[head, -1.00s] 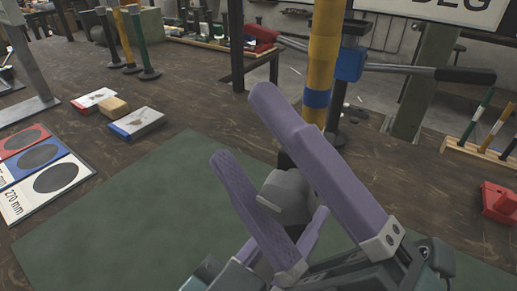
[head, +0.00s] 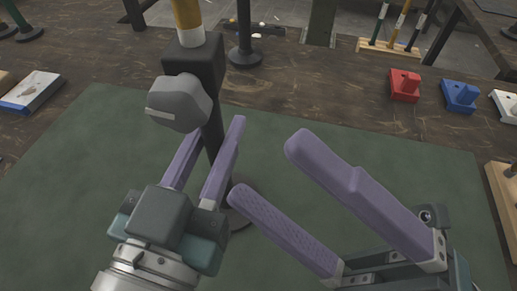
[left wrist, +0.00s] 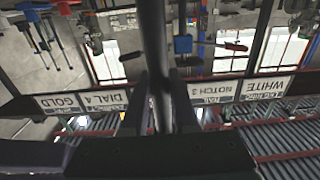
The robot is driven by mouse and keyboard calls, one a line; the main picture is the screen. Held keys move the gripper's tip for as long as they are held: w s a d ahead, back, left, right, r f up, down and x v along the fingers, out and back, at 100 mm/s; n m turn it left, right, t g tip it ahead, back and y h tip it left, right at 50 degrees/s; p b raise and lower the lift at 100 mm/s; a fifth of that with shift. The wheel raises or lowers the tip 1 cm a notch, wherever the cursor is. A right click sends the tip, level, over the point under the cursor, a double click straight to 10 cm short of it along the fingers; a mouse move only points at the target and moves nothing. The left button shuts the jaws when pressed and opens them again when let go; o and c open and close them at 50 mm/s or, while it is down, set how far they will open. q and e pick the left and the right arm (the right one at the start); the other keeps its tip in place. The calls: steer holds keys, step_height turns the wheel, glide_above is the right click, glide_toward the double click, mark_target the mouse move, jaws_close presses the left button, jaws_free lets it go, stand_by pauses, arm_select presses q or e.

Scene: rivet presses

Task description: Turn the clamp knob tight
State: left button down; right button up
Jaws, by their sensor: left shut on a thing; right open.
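The grey clamp knob (head: 180,104) sticks out of the near side of a dark clamp block (head: 205,62) on an upright black post (head: 213,140). A yellow and white tube (head: 188,18) rises from the block. My left gripper (head: 218,128) is shut on the post below the knob, with its purple fingers on either side. In the left wrist view the dark post (left wrist: 156,50) runs up between the fingers. My right gripper (head: 263,168) is open and empty, to the right of the post and lower in the picture than the knob. The knob's far side is hidden.
A green mat (head: 400,170) covers the bench, mostly clear at right. Red (head: 404,86) and blue (head: 459,96) blocks stand behind it. A black stand (head: 243,50) is behind the post. A boxed card (head: 32,92) lies at far left.

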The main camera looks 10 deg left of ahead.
mark_target(151, 106)
stand_by(0.5)
steer(key=w+d+r+n+g+h, duration=0.1)
steer(key=w+r+n+g+h, duration=0.3)
steer(key=n+g, duration=0.4)
steer(key=shift+m+g+h, duration=0.3)
steer(key=shift+g, duration=0.4)
steer(key=a, duration=0.3)
steer(key=s+a, duration=0.1)
steer(key=a, duration=0.3)
steer(key=s+a, duration=0.1)
steer(key=a, duration=0.3)
steer(key=shift+a, duration=0.25)
steer(key=shift+c, duration=0.3)
jaws_close()
